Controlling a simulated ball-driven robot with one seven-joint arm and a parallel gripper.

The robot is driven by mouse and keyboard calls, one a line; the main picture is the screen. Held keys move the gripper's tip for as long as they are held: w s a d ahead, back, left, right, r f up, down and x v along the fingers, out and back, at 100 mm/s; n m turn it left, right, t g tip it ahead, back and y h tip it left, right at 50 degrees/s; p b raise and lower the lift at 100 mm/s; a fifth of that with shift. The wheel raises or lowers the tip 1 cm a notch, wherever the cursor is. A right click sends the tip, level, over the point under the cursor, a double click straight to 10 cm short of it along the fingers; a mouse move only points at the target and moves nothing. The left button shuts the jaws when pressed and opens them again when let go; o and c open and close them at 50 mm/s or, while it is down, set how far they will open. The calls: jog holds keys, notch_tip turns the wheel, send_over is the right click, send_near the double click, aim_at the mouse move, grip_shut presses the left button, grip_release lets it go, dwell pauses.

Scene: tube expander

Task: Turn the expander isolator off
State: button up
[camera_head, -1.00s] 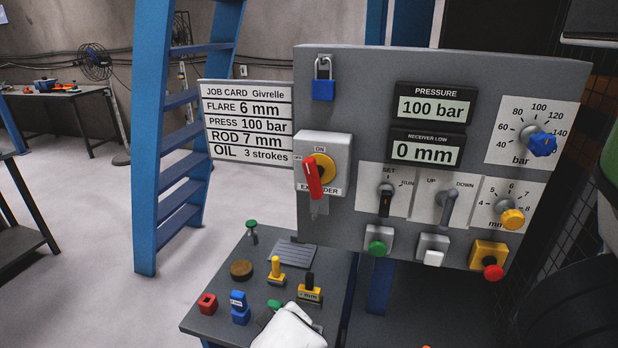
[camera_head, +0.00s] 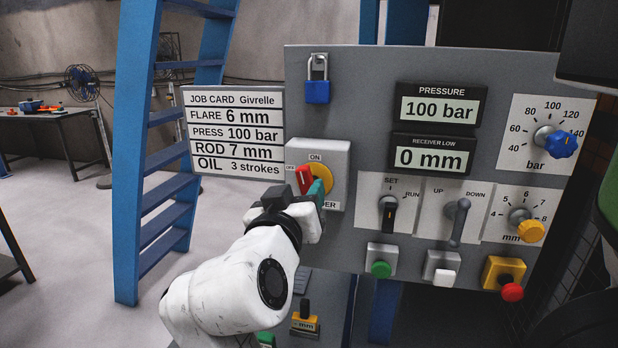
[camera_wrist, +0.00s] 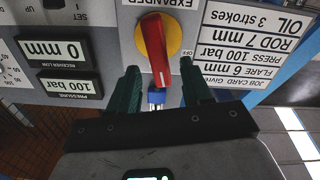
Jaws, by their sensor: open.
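The expander isolator (camera_head: 324,178) is a grey box on the panel with a yellow disc and a red handle (camera_head: 304,180). ON is marked above the disc and OFF at its left. In the upside-down wrist view, the red handle (camera_wrist: 157,50) stands close to vertical, with the OFF mark to one side. My gripper (camera_head: 316,190) is at the isolator's front, partly covering the handle and the lower label. In the wrist view, the green fingers of my gripper (camera_wrist: 161,68) are open, one on each side of the handle, with visible gaps. Contact cannot be told.
A blue padlock (camera_head: 317,91) hangs above the isolator. The job card (camera_head: 234,130) is at its left. Selector levers (camera_head: 388,208), a green button (camera_head: 380,269) and a red button (camera_head: 512,292) are to the lower right. A blue ladder (camera_head: 165,170) stands behind.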

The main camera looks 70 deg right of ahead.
aim_at(305, 187)
jog(key=d, duration=0.4)
jog(key=d+p, duration=0.1)
jog(key=d, duration=0.1)
jog(key=shift+w, duration=0.4)
grip_shut()
